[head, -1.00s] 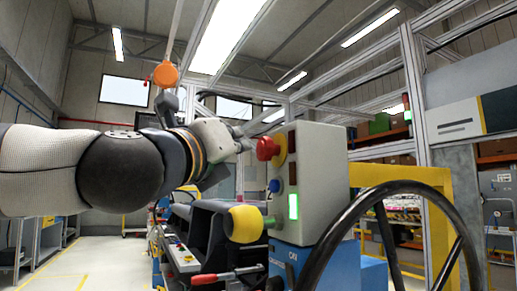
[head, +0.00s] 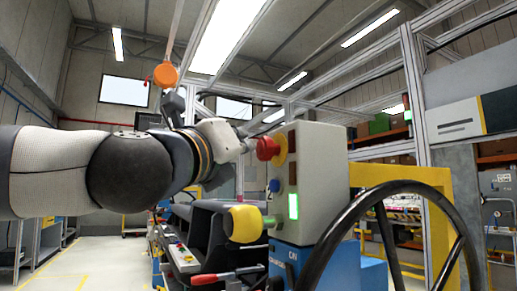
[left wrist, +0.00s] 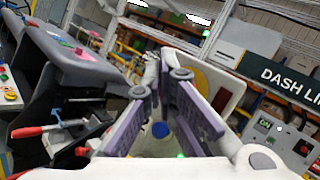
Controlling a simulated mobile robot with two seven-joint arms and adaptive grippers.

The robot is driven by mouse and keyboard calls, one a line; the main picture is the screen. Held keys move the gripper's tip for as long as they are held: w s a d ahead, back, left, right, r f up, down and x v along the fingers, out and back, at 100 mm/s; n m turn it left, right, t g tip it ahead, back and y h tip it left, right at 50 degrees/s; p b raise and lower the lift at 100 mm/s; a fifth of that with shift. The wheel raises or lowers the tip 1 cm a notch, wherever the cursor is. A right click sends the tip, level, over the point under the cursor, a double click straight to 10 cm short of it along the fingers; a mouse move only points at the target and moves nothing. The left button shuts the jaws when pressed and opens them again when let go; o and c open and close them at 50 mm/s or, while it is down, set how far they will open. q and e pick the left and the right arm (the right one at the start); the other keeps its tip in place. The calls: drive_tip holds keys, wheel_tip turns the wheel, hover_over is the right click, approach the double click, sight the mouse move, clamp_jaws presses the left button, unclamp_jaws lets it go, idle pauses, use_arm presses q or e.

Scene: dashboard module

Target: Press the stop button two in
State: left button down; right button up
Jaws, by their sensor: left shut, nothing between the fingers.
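The red stop button (head: 268,148) sticks out to the left from a yellow collar (head: 281,147) on a grey control box (head: 320,175). My left gripper (head: 248,146) is shut and empty, its tips just left of the red button in the head view. Whether they touch it I cannot tell. In the left wrist view the shut fingers (left wrist: 166,68) cover the red button, and part of the yellow collar (left wrist: 202,80) shows behind them. My right gripper is not in view.
A black steering wheel (head: 372,205) stands at front right. A red-handled clamp (head: 212,278) lies low in front. An orange ball (head: 165,75) hangs above my arm.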

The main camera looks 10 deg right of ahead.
use_arm(q)
drive_tip(key=shift+w+d, duration=0.15)
drive_tip(key=shift+d, duration=0.3)
idle(0.6)
drive_tip(key=shift+s+a, duration=0.2)
drive_tip(key=shift+a, duration=0.55)
drive_tip(key=a, duration=0.1)
drive_tip(key=s+a, duration=0.1)
drive_tip(key=a, duration=0.2)
drive_tip(key=shift+s+a, duration=0.3)
drive_tip(key=shift+a, duration=0.1)
idle(0.6)
